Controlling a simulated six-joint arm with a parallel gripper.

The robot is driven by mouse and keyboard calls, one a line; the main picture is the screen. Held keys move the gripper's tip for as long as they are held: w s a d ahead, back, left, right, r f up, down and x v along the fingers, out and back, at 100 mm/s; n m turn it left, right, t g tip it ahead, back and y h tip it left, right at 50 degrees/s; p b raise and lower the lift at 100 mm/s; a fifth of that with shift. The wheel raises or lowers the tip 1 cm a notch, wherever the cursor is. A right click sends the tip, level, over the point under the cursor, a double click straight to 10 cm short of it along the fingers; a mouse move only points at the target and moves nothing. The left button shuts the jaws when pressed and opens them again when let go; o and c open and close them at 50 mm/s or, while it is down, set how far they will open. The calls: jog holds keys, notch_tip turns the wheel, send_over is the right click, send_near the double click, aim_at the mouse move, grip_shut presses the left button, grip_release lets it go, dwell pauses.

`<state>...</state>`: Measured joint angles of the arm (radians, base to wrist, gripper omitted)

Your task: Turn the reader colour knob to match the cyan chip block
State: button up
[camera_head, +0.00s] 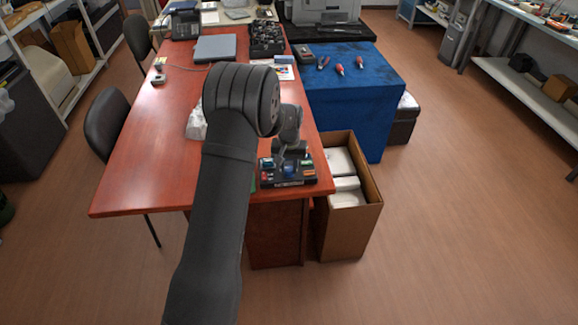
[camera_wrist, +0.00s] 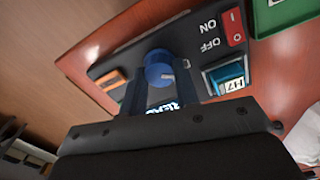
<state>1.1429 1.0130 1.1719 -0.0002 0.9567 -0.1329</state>
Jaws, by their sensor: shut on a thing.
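The reader (camera_head: 287,183) is a dark box near the front right corner of the red-brown table; its panel (camera_wrist: 205,38) fills the middle of the wrist view. Its colour knob (camera_wrist: 158,66) is blue with a white pointer mark, which lies towards the lower right in the wrist view. My gripper (camera_wrist: 161,88) is shut on the knob, one finger on each side. The cyan chip block (camera_wrist: 229,78) sits in a slot to the right of the knob in the wrist view. Lit lettering below the knob is partly hidden by my gripper.
A red ON/OFF switch (camera_wrist: 234,26) is above the chip slot, and an orange part (camera_wrist: 111,79) is left of the knob. An open cardboard box (camera_head: 356,215) stands right of the table (camera_head: 150,180). A blue-covered table (camera_head: 350,115) stands behind it.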

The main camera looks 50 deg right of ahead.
aim_at(289, 168)
jog(key=shift+m, duration=0.3)
jog(key=m, duration=0.3)
jog(key=shift+m, duration=2)
jog(key=o, duration=1)
notch_tip(289, 168, up, 18)
jog(key=shift+f, duration=0.25)
